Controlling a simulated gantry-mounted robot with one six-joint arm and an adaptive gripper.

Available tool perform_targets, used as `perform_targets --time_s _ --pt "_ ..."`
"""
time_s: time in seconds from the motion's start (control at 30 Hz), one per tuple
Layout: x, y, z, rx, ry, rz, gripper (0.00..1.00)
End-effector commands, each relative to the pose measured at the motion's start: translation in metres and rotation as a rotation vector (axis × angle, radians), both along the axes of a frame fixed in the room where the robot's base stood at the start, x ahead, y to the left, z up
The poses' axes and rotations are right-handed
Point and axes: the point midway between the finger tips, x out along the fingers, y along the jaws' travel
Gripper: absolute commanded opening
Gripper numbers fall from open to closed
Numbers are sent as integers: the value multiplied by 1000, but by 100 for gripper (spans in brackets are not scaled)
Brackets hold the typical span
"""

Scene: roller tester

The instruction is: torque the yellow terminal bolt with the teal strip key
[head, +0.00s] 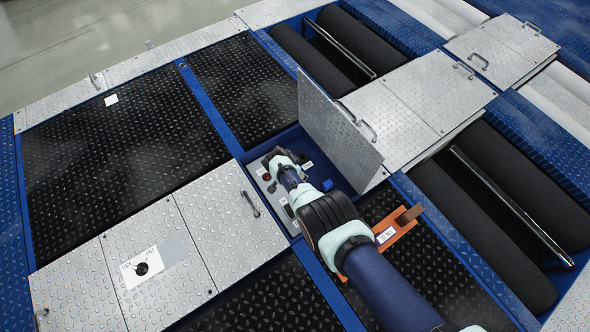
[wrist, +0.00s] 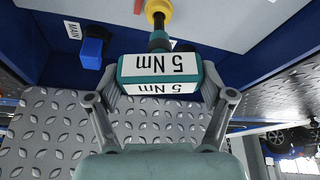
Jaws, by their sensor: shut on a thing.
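My gripper (wrist: 160,95) is shut on the teal strip key (wrist: 121,68), whose white faces read "5 Nm". The key's dark shaft points away from my gripper to the yellow terminal bolt (wrist: 158,6) at the top of the wrist view. The shaft's tip overlaps the bolt's face there; I cannot tell whether it is fully seated. In the head view my gripper (head: 279,162) reaches into the open floor compartment (head: 255,152). The key and the bolt cannot be made out there.
The raised lid (head: 335,135) stands open to the right of my gripper. A blue knob (wrist: 93,47) beside a "MAIN" label is near the key. A red knob (head: 267,176) is in the compartment. An orange holder (head: 404,222) sits beside my arm.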

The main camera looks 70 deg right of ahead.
Motion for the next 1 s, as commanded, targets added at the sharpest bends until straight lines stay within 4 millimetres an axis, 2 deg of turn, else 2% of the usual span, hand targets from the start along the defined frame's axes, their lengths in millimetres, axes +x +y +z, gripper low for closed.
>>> perform_targets --time_s 0.5,1.0 --pt "0 0 1 0 1 41 11" --pt "0 0 19 0 0 41 11"
